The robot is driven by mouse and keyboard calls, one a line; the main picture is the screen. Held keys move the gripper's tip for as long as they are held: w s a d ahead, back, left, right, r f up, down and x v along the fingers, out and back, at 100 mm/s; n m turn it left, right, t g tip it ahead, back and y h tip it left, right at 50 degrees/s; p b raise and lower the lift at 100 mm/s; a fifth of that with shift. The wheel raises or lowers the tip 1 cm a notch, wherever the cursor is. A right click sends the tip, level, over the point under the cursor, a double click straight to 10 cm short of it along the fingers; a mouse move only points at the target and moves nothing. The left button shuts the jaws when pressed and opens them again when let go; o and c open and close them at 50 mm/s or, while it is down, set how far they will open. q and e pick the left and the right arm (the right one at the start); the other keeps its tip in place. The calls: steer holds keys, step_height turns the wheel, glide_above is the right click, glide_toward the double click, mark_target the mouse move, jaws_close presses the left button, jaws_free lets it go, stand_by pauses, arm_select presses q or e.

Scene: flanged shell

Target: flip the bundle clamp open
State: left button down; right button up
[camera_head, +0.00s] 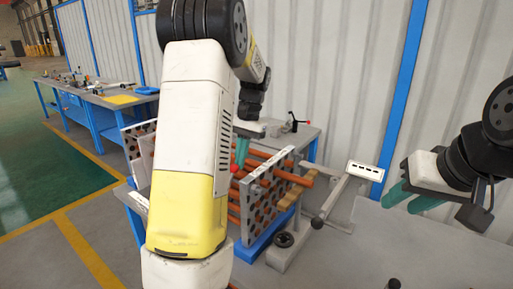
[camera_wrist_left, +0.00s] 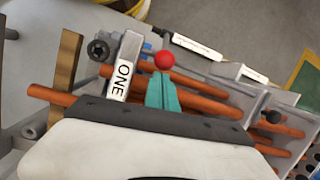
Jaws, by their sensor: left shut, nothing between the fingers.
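The bundle of copper-coloured tubes (camera_head: 262,158) runs through perforated plates (camera_head: 268,185) on the bench. A red ball knob (camera_head: 234,168) sits over the bundle, apparently the clamp's handle end; the rest of the clamp is mostly hidden. In the left wrist view the red knob (camera_wrist_left: 165,60) is just beyond the teal fingertips; I cannot tell if they touch. My left gripper (camera_head: 241,152) is shut and empty, and its fingers (camera_wrist_left: 163,92) point at the knob. My right gripper (camera_head: 408,200) is open and empty, away at the right.
A grey bar with a slotted white plate (camera_head: 365,171) stands right of the bundle. A dark ring (camera_head: 284,240) lies in front of the bundle. A small lever (camera_head: 294,122) stands behind it. The grey table (camera_head: 400,255) at the front right is mostly clear. My left arm hides the bundle's left part.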

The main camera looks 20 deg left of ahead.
arm_select(q)
steer(key=shift+f, duration=0.3)
steer(key=shift+s+a+r, duration=0.1)
steer(key=shift+s, duration=0.05)
